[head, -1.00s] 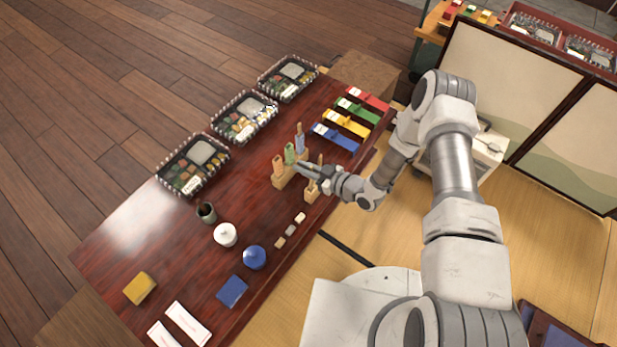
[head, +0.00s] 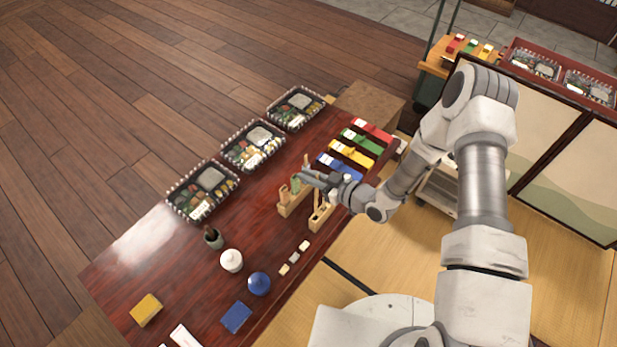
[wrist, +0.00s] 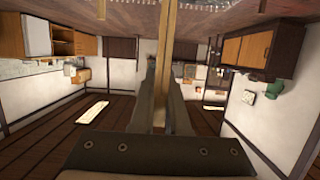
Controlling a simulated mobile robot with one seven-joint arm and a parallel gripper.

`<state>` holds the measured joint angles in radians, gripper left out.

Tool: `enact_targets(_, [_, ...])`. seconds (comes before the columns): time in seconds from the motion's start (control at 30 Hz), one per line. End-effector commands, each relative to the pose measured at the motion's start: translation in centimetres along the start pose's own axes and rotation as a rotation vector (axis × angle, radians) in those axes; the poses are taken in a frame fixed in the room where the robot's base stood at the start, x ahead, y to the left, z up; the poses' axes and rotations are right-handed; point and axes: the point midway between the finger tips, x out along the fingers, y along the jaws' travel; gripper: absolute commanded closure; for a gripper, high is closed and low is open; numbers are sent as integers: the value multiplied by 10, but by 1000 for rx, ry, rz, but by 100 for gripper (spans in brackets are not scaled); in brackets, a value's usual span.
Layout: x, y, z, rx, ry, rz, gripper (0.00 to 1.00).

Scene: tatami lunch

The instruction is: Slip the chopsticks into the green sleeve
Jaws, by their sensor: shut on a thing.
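My gripper (head: 304,176) reaches in level from the right. In the wrist view it is shut on the pale wooden chopsticks (wrist: 172,45), which run between the fingers towards the table at the picture's top. The green sleeve (head: 296,185) stands upright in a wooden holder (head: 289,209), just left of and below my fingertips. Whether the chopsticks touch the sleeve cannot be told. An orange sleeve (head: 283,196) stands beside it. My gripper hides the holder's far end.
Blue (head: 346,170), yellow, green and red items lie behind. Lunch trays (head: 203,191) line the left edge. A white pot (head: 231,260) and a blue pot (head: 259,284) stand nearer.

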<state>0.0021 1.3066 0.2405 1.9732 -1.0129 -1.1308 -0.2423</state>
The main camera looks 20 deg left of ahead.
Motion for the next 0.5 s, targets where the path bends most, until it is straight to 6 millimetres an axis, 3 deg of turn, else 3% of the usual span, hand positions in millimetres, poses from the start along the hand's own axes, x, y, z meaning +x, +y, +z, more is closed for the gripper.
enact_targets(0.5, [-10,0,-32,0,0,0,100])
